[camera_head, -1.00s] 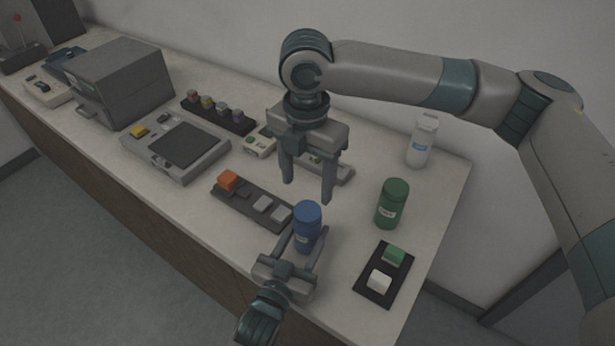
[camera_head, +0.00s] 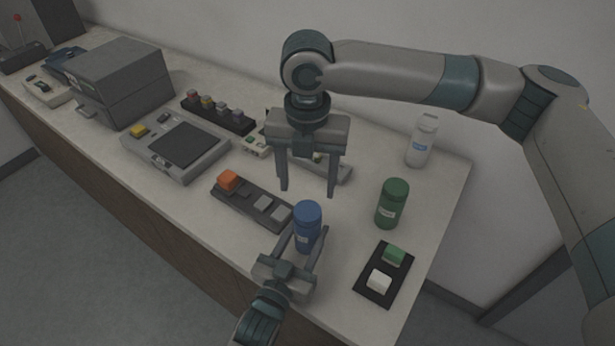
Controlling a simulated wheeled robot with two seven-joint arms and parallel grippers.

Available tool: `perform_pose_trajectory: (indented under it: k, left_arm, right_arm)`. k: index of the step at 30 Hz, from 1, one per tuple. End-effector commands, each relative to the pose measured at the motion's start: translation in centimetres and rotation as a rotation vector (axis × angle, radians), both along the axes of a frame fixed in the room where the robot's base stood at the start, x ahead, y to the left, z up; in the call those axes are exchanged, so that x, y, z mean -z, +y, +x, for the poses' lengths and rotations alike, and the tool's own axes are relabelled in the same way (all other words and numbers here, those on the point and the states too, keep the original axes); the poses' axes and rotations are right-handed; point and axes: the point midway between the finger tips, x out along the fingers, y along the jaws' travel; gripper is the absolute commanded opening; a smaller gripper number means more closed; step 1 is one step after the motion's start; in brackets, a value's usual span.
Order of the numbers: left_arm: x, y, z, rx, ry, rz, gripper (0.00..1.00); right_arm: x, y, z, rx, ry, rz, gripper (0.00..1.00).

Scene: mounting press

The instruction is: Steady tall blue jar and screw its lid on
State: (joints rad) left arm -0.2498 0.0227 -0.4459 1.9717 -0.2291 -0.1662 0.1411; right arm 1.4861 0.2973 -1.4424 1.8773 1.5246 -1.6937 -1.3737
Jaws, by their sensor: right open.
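The tall blue jar (camera_head: 306,238) stands upright near the front edge of the table, with a blue lid (camera_head: 307,211) seated on its top. Whether the lid is tight cannot be told. My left gripper (camera_head: 306,243) comes in from the front, low down, with one finger on each side of the jar's body, shut on it. The fingers hide part of the jar's lower sides. My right gripper (camera_head: 308,192) points down, open and empty, with its fingertips apart, above and behind the lid in the picture.
A green jar (camera_head: 391,204) and a white bottle (camera_head: 421,142) stand to the right. A black tray (camera_head: 372,287) with green and white blocks is at front right. A dark strip (camera_head: 239,204) with an orange block lies left of the jar. A grey press box (camera_head: 125,80) stands far left.

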Motion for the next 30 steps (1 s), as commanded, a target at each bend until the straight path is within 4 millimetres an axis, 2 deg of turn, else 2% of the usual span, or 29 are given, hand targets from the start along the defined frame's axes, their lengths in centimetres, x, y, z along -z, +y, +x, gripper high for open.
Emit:
perform_pose_trajectory:
  k: [18,30]
  left_arm:
    - [0.1,0.0,0.0,0.0,0.003,0.0,0.0]
    - [0.1,0.0,0.0,0.0,0.003,0.0,0.0]
  right_arm:
    - [6.8,-0.1,0.0,0.001,0.001,-0.002,0.6]
    - [7.6,0.0,0.0,0.001,0.0,0.0,0.6]
